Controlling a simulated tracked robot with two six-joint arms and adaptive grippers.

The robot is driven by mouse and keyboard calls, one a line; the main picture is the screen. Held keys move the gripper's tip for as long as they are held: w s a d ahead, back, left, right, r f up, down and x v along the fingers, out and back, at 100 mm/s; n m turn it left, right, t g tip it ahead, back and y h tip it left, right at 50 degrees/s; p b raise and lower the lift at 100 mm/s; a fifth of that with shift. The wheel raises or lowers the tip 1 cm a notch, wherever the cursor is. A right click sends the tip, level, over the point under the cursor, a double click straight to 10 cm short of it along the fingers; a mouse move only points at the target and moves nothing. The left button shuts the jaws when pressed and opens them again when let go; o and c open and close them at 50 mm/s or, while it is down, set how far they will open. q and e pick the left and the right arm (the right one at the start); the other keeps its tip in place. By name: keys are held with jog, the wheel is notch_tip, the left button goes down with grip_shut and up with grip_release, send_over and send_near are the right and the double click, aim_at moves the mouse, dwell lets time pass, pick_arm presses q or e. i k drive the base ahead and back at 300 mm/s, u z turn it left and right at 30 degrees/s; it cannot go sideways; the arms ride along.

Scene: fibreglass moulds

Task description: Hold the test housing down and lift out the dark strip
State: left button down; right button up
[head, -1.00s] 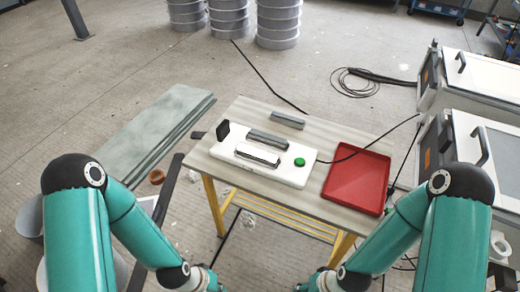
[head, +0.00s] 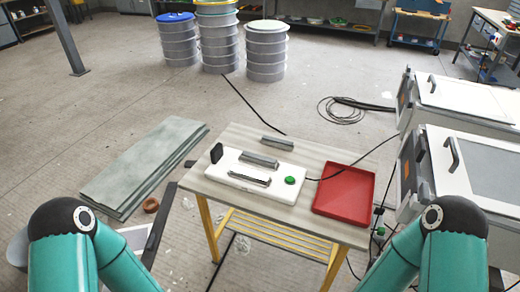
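The white test housing (head: 275,187) lies flat on a small table. A black upright block (head: 216,153) stands at its left end and a green button (head: 290,180) is at its right. A dark grey strip (head: 259,161) lies along its back part. A white-edged slot (head: 249,178) with a dark inside runs along its front part; I cannot tell what lies in it. A similar grey bar (head: 277,143) lies on the table behind the housing. Both my grippers are below the picture; only my upper arms show, short of the table.
A red tray (head: 345,194), empty, is at the table's (head: 325,155) right side. A black cable runs from the housing's right. White machines (head: 460,160) stand at the right. Grey-green sheets (head: 145,165) lie on the floor at the left. Drums (head: 266,50) stand behind.

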aim_at(251, 158)
jog(key=k, duration=1)
jog(key=u, duration=0.5)
jog(key=i, duration=2.25)
jog(key=z, duration=0.7)
jog(key=k, duration=0.9)
jog(key=z, duration=0.15)
jog(key=i, duration=0.85)
jog(key=u, duration=0.05)
